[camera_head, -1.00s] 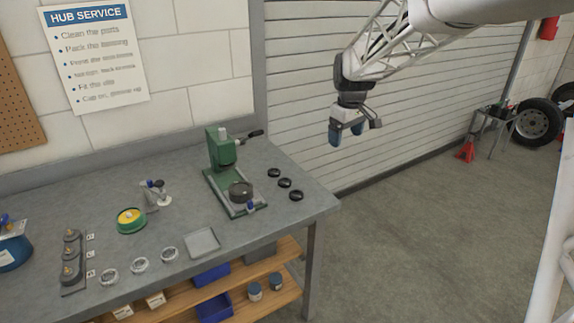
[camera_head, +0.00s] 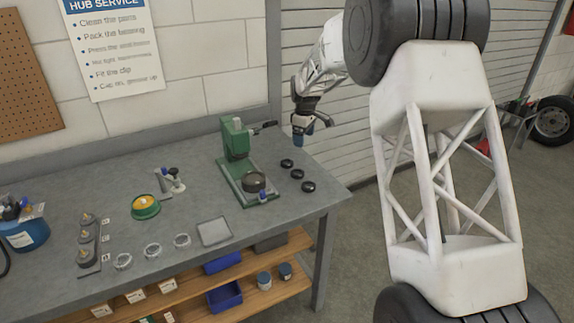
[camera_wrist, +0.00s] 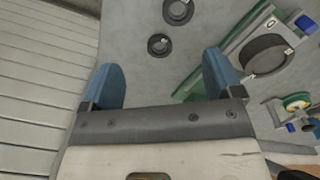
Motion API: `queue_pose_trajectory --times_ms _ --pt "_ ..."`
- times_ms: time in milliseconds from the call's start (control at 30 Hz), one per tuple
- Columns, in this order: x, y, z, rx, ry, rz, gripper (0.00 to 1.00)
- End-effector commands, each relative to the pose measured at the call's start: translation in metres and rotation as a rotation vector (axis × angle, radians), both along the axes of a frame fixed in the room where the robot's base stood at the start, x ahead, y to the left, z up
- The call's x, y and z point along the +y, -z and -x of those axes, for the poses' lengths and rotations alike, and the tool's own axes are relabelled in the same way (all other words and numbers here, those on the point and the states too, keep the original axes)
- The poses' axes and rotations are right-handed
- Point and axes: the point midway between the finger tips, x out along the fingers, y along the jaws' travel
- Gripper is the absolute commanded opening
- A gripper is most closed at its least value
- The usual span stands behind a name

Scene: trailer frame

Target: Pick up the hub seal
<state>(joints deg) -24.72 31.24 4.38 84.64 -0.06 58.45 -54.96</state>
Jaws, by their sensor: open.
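Three black rings lie in a row near the right end of the grey bench, the back one (camera_head: 286,163), the middle one (camera_head: 297,174) and the front one (camera_head: 308,187). They look like seals; I cannot tell which is the hub seal. Two black rings show in the wrist view, a smaller-looking one (camera_wrist: 150,46) and another at the top edge (camera_wrist: 167,14). My gripper (camera_head: 303,139), with blue fingertips, is above and behind the rings. In the wrist view my gripper (camera_wrist: 162,82) is open and empty, its fingers wide apart, with the rings beyond the tips.
A green press (camera_head: 234,140) holding a dark ring (camera_head: 254,182) stands left of the black rings. A flat grey tray (camera_head: 214,232), silver rings (camera_head: 152,250) and a yellow-green round dish (camera_head: 145,206) lie further left. A shutter wall (camera_wrist: 45,80) is close beside my gripper.

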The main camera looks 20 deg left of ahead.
Motion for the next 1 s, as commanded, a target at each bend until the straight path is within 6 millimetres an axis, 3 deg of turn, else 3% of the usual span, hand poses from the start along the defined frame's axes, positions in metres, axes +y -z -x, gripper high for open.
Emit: queue_pose_trajectory --times_ms 200,400,1000 --pt "0.043 0.041 -0.020 0.013 -0.094 0.007 0.86" --pt "0.064 0.061 -0.028 0.019 -0.141 0.009 0.86" --pt "0.068 0.073 -0.030 0.022 -0.151 0.011 0.86"
